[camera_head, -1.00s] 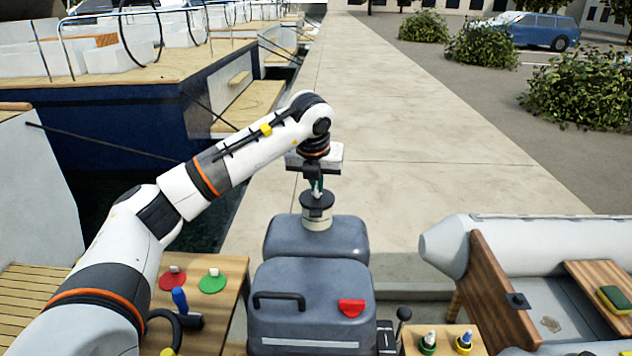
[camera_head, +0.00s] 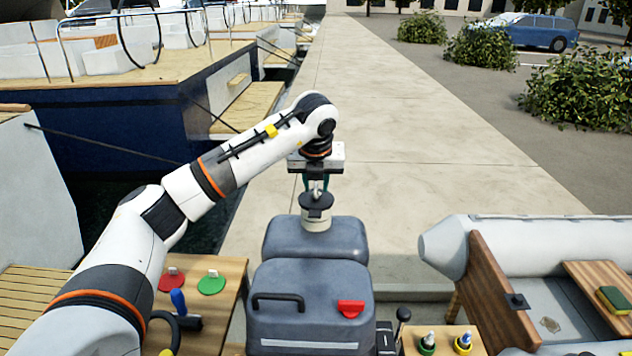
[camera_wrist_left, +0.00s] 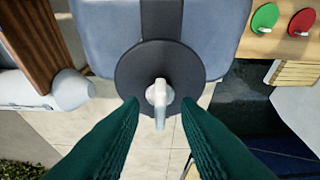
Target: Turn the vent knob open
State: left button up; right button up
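A white lever knob (camera_wrist_left: 158,97) sits on a dark round cap (camera_wrist_left: 130,75) in the left wrist view. In the head view the cap (camera_head: 316,205) tops a pale neck at the rear of the blue-grey tank. The knob's lever points toward the bottom of the wrist view. My left gripper (camera_head: 316,186) is above the cap, pointing down. Its green fingers (camera_wrist_left: 160,112) are apart, one on each side of the lever, with visible gaps and nothing held. My right gripper is not in view.
The blue-grey tank (camera_head: 310,290) carries a black handle (camera_head: 278,301) and a red knob (camera_head: 351,308). Red (camera_head: 171,281) and green (camera_head: 212,284) discs lie on a wooden bench at left. A grey dinghy (camera_head: 540,245) is at right. The paving behind is clear.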

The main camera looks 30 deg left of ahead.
pick_arm(q)
jog(key=v, duration=1.2)
jog(key=shift+b, duration=0.35)
jog(key=shift+w, duration=0.1)
